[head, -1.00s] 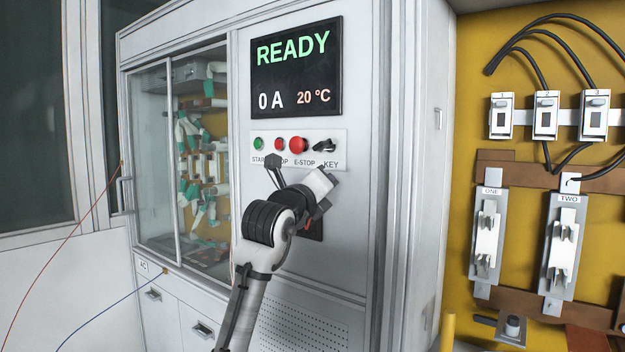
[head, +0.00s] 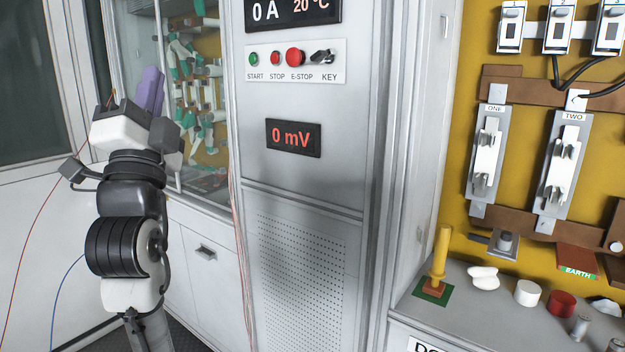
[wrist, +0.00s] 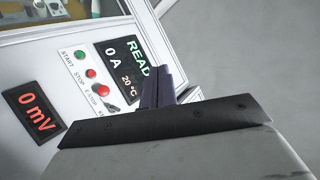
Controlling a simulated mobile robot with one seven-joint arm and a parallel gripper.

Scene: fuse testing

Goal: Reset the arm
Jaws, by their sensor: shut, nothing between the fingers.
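My gripper (head: 150,90) stands upright on my raised arm at the left of the head view, in front of the glass cabinet. Its purple fingers are together and empty. In the wrist view the fingers (wrist: 168,88) show closed beyond the dark edge of the gripper body. The test cabinet's control panel (head: 295,62), with START, STOP, E-STOP and KEY, is to the right of the gripper and apart from it. The panel (wrist: 82,58) also shows tilted in the wrist view. A red display (head: 293,138) below it reads 0 mV.
The glass-fronted compartment (head: 205,100) is behind the gripper. At the right, a yellow board (head: 545,105) carries two fuse holders, ONE and TWO. A yellow-handled tool (head: 440,257) stands on the grey bench (head: 455,310) among several small parts. The cabinet front between is clear.

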